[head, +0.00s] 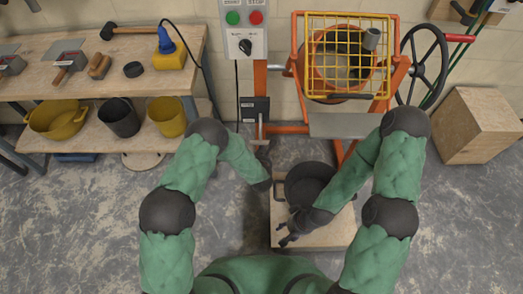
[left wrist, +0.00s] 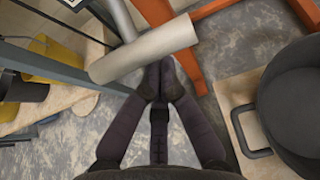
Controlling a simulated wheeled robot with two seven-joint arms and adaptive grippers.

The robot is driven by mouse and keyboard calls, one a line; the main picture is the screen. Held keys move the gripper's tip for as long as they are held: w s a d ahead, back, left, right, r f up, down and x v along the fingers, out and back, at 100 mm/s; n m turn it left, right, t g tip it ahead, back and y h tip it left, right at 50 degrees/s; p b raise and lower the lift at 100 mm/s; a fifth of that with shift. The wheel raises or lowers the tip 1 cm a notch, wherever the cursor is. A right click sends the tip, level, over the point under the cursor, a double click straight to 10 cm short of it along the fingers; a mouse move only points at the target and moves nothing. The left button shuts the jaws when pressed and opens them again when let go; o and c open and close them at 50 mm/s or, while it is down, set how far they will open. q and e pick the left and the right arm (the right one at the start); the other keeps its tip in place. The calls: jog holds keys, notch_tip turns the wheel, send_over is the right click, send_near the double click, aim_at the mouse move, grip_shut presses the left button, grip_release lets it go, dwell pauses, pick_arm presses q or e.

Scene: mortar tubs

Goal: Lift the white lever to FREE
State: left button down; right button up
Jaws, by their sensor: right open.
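The left wrist view shows a thick white bar (left wrist: 145,48), which looks like the white lever. It lies slanted across the view just beyond my left gripper's fingertips. My left gripper (left wrist: 161,72) has its fingertips together, below the bar; I cannot tell whether they touch it. My right gripper (head: 288,238) is open and empty beside the black tub (head: 310,184). A FREE mark is not readable.
The black tub stands on a wooden board (head: 325,236). The orange mixer (head: 345,60) with a yellow grille is behind, with a handwheel (head: 424,64) to its right. A workbench (head: 100,75) with tubs is at left. The floor at left is clear.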

pick_arm(q)
jog(key=shift+r, duration=0.1)
notch_tip(320, 180, up, 14)
jog(key=s+g+p, duration=0.1)
jog(key=g+p, duration=0.4)
jog(key=p, duration=0.9)
jog(key=shift+s+g, duration=0.25)
jog(key=shift+g, duration=0.15)
jog(key=shift+s+f, duration=0.2)
jog(key=shift+f, duration=0.15)
dwell(0.9)
